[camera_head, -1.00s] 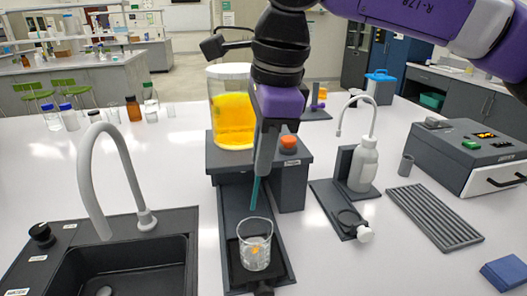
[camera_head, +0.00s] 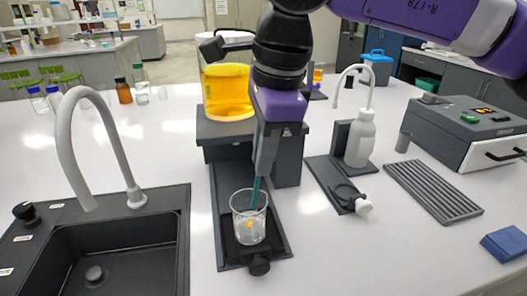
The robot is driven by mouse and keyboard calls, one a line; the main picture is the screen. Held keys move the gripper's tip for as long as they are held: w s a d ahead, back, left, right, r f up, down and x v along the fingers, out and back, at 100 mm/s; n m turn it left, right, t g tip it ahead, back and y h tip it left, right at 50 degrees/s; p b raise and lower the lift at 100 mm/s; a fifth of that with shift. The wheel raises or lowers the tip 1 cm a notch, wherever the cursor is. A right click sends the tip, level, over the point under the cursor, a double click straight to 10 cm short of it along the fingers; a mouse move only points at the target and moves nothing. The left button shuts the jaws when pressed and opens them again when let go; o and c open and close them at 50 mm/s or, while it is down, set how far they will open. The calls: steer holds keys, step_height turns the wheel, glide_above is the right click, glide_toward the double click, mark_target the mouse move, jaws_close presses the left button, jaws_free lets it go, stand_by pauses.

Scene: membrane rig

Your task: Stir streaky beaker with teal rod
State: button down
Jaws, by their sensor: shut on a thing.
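A clear glass beaker (camera_head: 249,222) with pale contents and an orange patch stands on a dark tray (camera_head: 226,200) below the dispenser. My gripper (camera_head: 264,172) is above the beaker, pointing down and shut on the thin teal rod (camera_head: 256,190). The rod leans slightly, and its lower end overlaps the beaker's mouth; it appears to dip just inside the rim. How deep the tip is cannot be told. The rod's upper end is hidden by the gripper.
Behind stands a dispenser with a yellow-orange tank (camera_head: 229,93). A sink (camera_head: 110,250) with a tall faucet is at left. At right are a wash bottle (camera_head: 361,140) on a stand, a ribbed grey rack (camera_head: 432,190), an instrument box (camera_head: 470,130) and a blue block (camera_head: 504,243).

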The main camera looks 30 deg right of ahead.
steer(key=b, duration=0.6)
glide_above(249, 218)
steer(key=d, duration=0.2)
steer(key=shift+w+d+f, duration=0.1)
steer(key=shift+w+f, duration=0.1)
steer(key=shift+f, duration=1.75)
steer(key=shift+w+f, duration=0.2)
steer(key=shift+f, duration=1.75)
